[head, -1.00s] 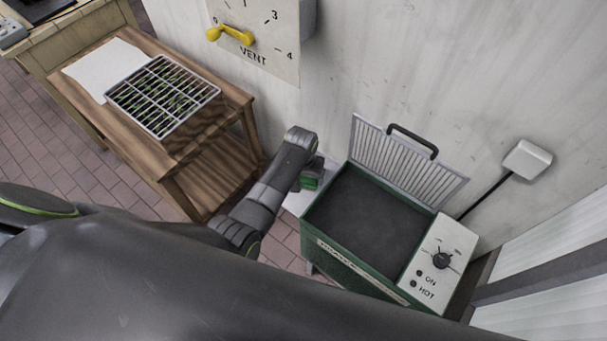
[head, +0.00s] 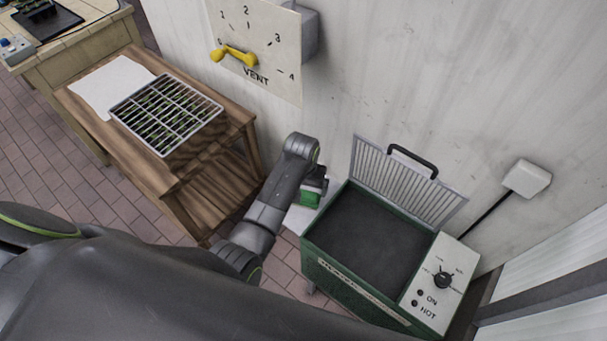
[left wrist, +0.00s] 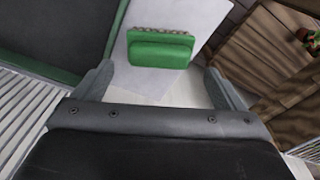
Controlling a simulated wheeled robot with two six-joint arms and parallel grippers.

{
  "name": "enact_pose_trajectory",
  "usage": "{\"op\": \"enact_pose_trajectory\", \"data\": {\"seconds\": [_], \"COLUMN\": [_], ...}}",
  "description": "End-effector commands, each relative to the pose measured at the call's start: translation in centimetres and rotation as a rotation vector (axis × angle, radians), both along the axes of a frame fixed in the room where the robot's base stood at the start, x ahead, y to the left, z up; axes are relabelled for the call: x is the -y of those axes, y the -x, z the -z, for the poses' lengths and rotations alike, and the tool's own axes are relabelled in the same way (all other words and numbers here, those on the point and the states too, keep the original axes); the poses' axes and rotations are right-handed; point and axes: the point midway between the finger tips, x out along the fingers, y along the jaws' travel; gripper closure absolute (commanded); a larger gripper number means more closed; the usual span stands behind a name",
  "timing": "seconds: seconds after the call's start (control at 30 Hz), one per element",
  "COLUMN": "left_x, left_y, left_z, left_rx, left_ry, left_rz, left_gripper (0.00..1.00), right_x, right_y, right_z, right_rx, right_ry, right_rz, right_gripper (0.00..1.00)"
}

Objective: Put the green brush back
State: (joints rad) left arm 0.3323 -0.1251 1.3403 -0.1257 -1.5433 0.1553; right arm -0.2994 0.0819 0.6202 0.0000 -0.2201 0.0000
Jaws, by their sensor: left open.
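The green brush (left wrist: 160,50) lies on a white side shelf (left wrist: 150,82) beside the green grill box (head: 375,235), with its bristle edge showing along one side in the left wrist view. The brush also shows in the head view (head: 309,199), partly covered by my left gripper (head: 318,186). In the left wrist view my left gripper (left wrist: 167,82) is open, its two fingers spread wide. The brush is ahead of the fingers and apart from them. My right gripper is not in view.
The grill's slatted lid (head: 407,182) stands open against the wall. A control panel (head: 440,283) is on its right. A wooden table (head: 205,145) at the left holds a white sheet (head: 112,86) and a wire-topped tray (head: 166,114). A vent dial (head: 262,45) is on the wall.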

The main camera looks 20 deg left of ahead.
Motion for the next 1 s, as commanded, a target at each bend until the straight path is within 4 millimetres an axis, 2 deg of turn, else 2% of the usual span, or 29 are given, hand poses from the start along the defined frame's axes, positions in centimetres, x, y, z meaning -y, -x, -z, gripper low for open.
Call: {"op": "enact_pose_trajectory", "data": {"seconds": [0.2, 0.4, 1.0], "left_x": [0.1, 0.1, 0.1], "left_y": [0.4, 0.7, 0.8], "left_z": [-3.8, -5.9, -6.4], "left_rx": [0.003, 0.001, -0.001], "left_ry": [0.003, 0.001, 0.001], "left_rz": [-0.001, 0.000, 0.000], "left_gripper": [0.08, 0.08, 0.08], "right_x": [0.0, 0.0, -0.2], "right_y": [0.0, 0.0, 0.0], "right_z": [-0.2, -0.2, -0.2], "right_rx": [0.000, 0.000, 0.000], "right_ry": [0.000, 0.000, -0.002], "right_rz": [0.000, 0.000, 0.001], "right_gripper": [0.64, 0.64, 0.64]}}
